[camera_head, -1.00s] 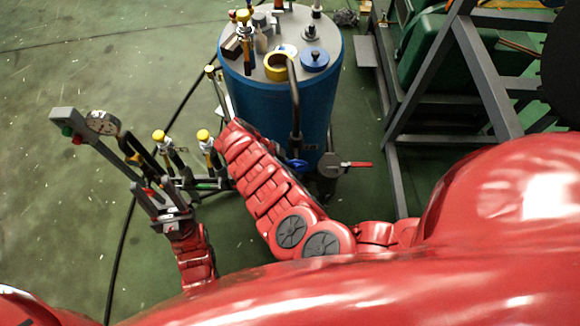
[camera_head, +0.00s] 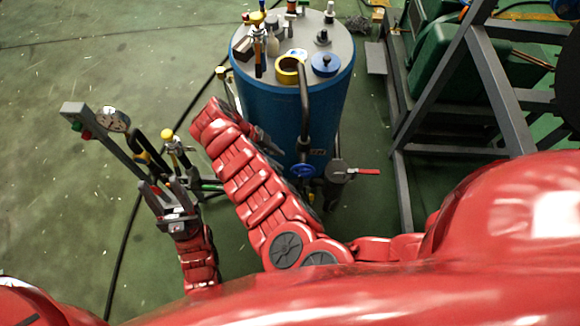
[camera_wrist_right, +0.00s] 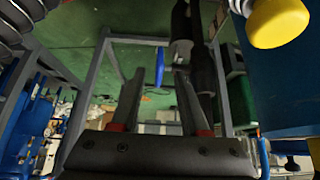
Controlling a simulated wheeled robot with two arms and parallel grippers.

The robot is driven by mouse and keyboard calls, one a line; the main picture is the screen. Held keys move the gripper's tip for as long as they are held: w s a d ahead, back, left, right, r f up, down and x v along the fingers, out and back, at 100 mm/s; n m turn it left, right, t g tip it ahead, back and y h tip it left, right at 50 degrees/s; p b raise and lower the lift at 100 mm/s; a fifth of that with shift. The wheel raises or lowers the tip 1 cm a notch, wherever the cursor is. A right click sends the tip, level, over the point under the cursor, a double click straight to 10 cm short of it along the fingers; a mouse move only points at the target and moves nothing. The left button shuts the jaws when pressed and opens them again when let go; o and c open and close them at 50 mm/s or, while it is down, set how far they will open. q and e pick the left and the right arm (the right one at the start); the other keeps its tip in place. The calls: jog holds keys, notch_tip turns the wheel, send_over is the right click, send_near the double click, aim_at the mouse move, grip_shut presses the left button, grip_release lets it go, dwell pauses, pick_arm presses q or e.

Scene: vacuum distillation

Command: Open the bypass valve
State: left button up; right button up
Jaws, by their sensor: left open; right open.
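A blue handwheel (camera_head: 303,171) sits low on the pipework at the front of the blue tank (camera_head: 270,110). A valve with a red lever (camera_head: 368,171) is just to its right. I cannot tell which is the bypass valve. In the right wrist view, a thin blue piece (camera_wrist_right: 159,86) shows beyond and between the fingers of my right gripper (camera_wrist_right: 158,76), which is open and empty. In the head view the right gripper is mostly hidden beside the tank. My left gripper (camera_head: 168,188) is open, below a yellow-capped fitting (camera_head: 172,142).
A gauge (camera_head: 113,119) and a grey bar with red and green buttons (camera_head: 80,122) are at the left. A grey metal frame (camera_head: 400,150) stands right of the tank. A yellow knob (camera_wrist_right: 276,22) is close at upper right in the wrist view. A black hose crosses the floor.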

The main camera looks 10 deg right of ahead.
jog(key=b+v, duration=0.1)
jog(key=v, duration=0.5)
jog(key=shift+r, duration=0.25)
jog(key=shift+s+a, duration=0.1)
jog(key=shift+a, duration=0.05)
